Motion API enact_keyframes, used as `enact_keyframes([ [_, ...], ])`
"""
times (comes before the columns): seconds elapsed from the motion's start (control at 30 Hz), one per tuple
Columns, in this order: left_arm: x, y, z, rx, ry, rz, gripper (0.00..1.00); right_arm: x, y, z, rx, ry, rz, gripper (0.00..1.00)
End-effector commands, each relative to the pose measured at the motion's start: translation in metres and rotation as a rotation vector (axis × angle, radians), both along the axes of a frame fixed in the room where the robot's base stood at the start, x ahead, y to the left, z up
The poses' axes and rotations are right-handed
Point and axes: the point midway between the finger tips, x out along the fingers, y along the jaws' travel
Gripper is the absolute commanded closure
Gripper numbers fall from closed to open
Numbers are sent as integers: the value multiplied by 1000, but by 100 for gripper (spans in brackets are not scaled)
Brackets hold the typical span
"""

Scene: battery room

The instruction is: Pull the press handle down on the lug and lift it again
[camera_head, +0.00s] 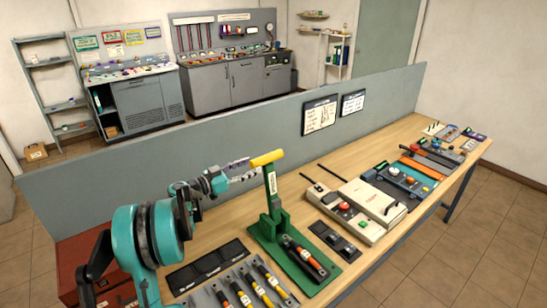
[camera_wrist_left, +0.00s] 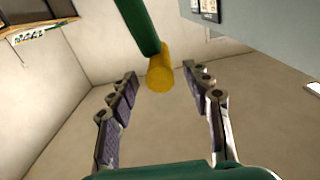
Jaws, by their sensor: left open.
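The green press (camera_head: 271,226) stands on the workbench with its lever raised. The yellow handle (camera_head: 267,158) sits across the top of the lever, and it also shows in the left wrist view (camera_wrist_left: 160,76). My left gripper (camera_head: 243,166) is open at the left end of the handle. In the left wrist view its two fingers (camera_wrist_left: 163,84) stand apart on either side of the handle's end, with gaps visible. A black and orange cable piece (camera_head: 305,258) lies on the press's green base. The lug itself is too small to make out. My right gripper is out of view.
Cables with coloured bands (camera_head: 243,293) lie on a grey rack in front left of the press. A black tool (camera_head: 338,242) and a beige case (camera_head: 372,203) stand to its right. A grey partition (camera_head: 230,135) runs behind the bench (camera_head: 215,232).

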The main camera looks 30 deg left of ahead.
Motion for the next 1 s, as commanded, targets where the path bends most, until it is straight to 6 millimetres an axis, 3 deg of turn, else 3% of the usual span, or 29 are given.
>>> enact_keyframes([
  [0.5,63,-26,-1,-1,1,0,51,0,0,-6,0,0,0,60],
  [0.87,72,-30,0,-1,1,0,51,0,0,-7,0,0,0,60],
  [0.9,72,-30,0,-1,1,0,53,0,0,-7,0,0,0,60],
  [1.0,71,-30,0,-1,1,1,80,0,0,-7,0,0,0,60],
])
